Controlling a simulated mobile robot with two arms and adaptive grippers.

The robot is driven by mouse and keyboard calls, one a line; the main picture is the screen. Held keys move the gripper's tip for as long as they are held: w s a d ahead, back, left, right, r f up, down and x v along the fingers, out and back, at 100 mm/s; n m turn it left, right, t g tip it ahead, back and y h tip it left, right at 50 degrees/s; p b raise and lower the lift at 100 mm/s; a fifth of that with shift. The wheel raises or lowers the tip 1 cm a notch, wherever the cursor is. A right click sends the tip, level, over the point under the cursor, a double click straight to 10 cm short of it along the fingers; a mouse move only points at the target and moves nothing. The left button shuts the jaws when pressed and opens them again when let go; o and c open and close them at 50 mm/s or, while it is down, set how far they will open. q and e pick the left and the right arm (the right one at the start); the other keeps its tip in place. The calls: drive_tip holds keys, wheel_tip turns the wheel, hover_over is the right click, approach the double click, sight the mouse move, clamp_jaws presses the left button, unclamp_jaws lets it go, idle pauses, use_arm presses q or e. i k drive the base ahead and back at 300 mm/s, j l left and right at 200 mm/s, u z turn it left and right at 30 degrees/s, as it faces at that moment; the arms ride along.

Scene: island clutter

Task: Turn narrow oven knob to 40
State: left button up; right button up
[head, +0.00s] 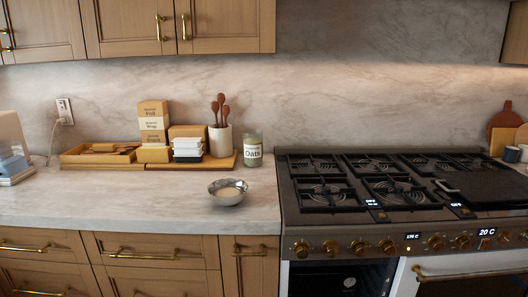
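A row of brass knobs runs along the front panel of the range (400,228). On the left part are the first knob (301,249), the second knob (330,247), the third knob (361,247) and the fourth knob (388,246). Further right are more knobs, such as one (435,242) beside a small display (413,236) that is hard to read. A larger display (486,231) reads 20 °C. Which knob is the narrow oven's, I cannot tell. A dark oven opening (335,280) shows below the left knobs. Neither gripper is in view.
A metal bowl (228,192) stands on the counter (120,205) left of the range. An oats jar (253,150), utensil crock (220,139) and boxes on a wooden tray stand behind. A brass oven handle (470,273) crosses the lower right. The counter's front is mostly clear.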

sight(437, 245)
drive_tip(key=i+z, duration=0.15)
drive_tip(key=z, duration=0.35)
drive_tip(key=i+j+z, duration=0.1)
drive_tip(key=z, duration=0.4)
drive_tip(key=j, duration=0.1)
